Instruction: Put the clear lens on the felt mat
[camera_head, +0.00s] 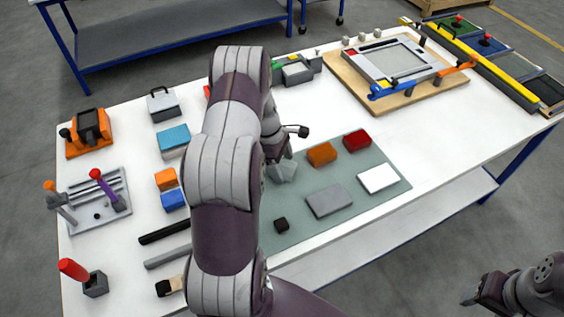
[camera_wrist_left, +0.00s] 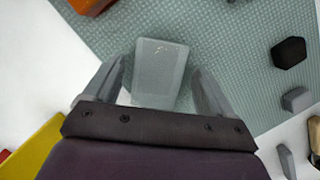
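The clear lens (camera_head: 284,172), a pale translucent block, is at the left part of the grey-green felt mat (camera_head: 345,232). In the left wrist view the lens (camera_wrist_left: 160,72) appears to lie over the mat (camera_wrist_left: 235,40), near its edge. My left gripper (camera_head: 278,156) is right above it, pointing down. In the left wrist view its two fingers (camera_wrist_left: 160,90) stand on either side of the lens, with a narrow gap showing on each side. My forearm hides part of the mat's left side. My right gripper (camera_head: 482,292) is low at the right, off the table; its opening is unclear.
The mat also holds an orange block (camera_head: 321,154), a red block (camera_head: 357,140), a white block (camera_head: 379,178), a grey block (camera_head: 329,201) and a small black block (camera_head: 281,225). A wooden board with a framed panel (camera_head: 400,62) stands behind. Handled fixtures (camera_head: 98,200) crowd the left.

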